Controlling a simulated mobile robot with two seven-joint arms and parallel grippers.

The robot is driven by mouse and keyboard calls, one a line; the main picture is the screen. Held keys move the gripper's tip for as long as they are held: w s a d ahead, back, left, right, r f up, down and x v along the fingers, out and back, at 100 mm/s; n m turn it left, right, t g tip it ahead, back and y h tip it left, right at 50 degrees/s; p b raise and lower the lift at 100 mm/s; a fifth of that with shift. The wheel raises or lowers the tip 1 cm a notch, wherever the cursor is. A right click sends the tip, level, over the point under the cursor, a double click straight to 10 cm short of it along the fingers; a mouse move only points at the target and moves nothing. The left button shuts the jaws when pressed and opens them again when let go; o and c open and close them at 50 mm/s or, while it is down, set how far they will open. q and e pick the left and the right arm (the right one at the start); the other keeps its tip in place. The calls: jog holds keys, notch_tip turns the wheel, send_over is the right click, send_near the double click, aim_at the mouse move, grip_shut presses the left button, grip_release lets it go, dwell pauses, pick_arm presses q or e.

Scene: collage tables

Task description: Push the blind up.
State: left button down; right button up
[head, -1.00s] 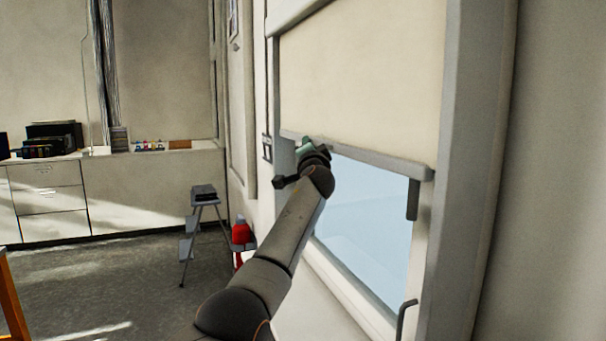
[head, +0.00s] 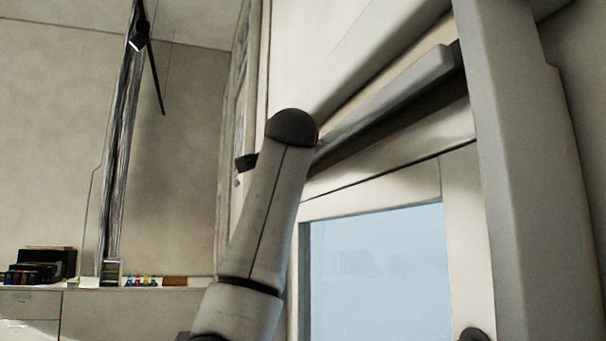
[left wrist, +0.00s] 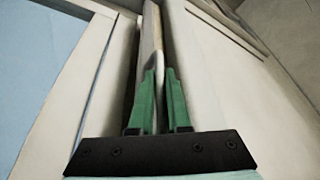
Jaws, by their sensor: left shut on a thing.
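The blind is mostly raised, its grey bottom bar (head: 395,98) high on the window, close under the pale casing (head: 380,50). Only a narrow cream strip of blind fabric shows between them. My left arm reaches up from below to the bar's left part; its wrist hides the fingers in the head view. In the left wrist view my left gripper (left wrist: 160,76) has its green fingers shut on the bar (left wrist: 150,40), one on each side. My right gripper is in neither view.
The window pane (head: 380,270) below the bar is uncovered. A thick grey frame post (head: 525,150) stands to the right. A dark handle (head: 474,334) shows at the lower edge. A counter with black boxes (head: 45,262) is far left.

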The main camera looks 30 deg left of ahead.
pick_arm(q)
jog(key=shift+r, duration=0.65)
jog(key=shift+s+r, duration=0.15)
jog(key=shift+r, duration=0.05)
jog(key=c, duration=0.9)
grip_release()
jog(key=shift+f, duration=0.1)
